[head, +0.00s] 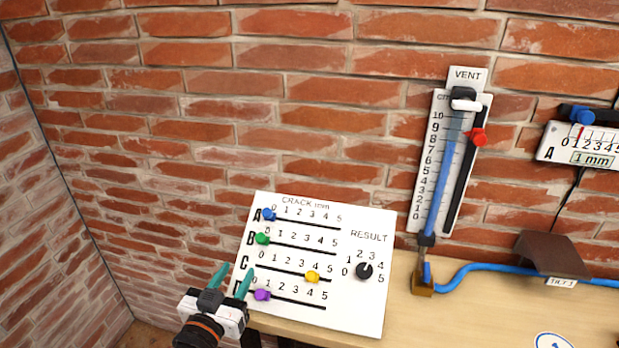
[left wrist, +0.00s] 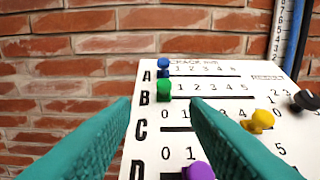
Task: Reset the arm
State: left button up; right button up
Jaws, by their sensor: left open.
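My left gripper (head: 231,277) has two teal fingers, open and empty, in front of the lower left edge of the white CRACK mm panel (head: 345,305). In the left wrist view the fingers (left wrist: 160,101) stand apart with the panel (left wrist: 150,67) beyond them. One finger covers part of row C. The blue slider knob (head: 268,215) and green knob (head: 262,239) sit near 0. The yellow knob (head: 312,277) sits well to the right on row C. The purple knob (head: 262,295) sits near the left of row D. My right gripper is not in view.
A black RESULT dial (head: 364,271) is on the panel's right. A VENT gauge (head: 424,165) with blue liquid and a red pointer (head: 478,137) hangs on the brick wall. A blue hose (head: 490,267) and brown block (head: 551,252) are on the wooden table (head: 455,310). A gauge reads 1 mm (head: 592,158).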

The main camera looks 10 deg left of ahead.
pick_arm(q)
jog(key=s+d+f+m+g, duration=0.1)
jog(key=s+d+f+g, duration=0.1)
jog(key=s+f+g, duration=0.75)
jog(key=s+d+f+m+g, duration=0.15)
jog(key=s+f+g, duration=0.45)
jog(key=s, duration=0.7)
notch_tip(320, 180, down, 27)
jog(key=s, duration=0.1)
jog(key=s+a+f+g, duration=0.1)
jog(key=s+a+f, duration=0.1)
jog(key=s+f, duration=1.3)
jog(key=shift+s+a+f+y, duration=0.2)
jog(key=shift+s+f+y, duration=0.1)
jog(key=shift+s, duration=0.3)
